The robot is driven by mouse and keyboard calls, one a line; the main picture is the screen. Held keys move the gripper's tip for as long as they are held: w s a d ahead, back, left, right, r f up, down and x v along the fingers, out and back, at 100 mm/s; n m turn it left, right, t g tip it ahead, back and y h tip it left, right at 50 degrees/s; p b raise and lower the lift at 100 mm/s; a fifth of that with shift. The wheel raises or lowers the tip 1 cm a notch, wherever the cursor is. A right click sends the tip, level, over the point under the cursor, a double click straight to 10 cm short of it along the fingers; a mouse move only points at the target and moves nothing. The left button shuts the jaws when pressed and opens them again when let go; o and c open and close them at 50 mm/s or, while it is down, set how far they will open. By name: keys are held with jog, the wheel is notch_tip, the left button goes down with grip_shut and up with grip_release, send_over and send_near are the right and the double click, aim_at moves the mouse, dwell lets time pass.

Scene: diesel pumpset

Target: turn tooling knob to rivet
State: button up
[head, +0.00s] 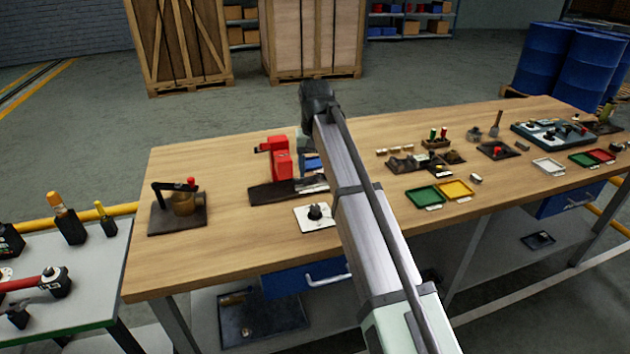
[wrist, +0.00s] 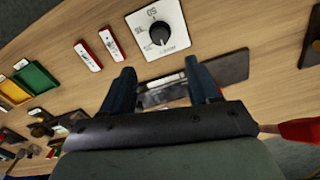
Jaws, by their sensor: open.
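The tooling knob (wrist: 159,34) is a black round knob on a white square plate (wrist: 173,16) with dial markings. Some lettering shows on the plate, but I cannot read the rivet mark for sure. In the head view the knob (head: 315,212) stands on its plate left of my arm, near the table's front. In the wrist view my gripper (wrist: 159,68) is open, with its two dark fingers apart and nothing between them. The knob lies beyond the fingertips, roughly centred between them and apart from them. In the head view my arm hides much of the gripper.
A red tool (head: 280,158) on a dark base stands behind the knob. Two red-and-white pieces (wrist: 88,55) lie left of the plate in the wrist view. Green (head: 425,197) and yellow (head: 456,189) trays lie right of my arm. Bare wood surrounds the knob plate.

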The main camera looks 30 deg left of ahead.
jog(key=shift+r, duration=0.8)
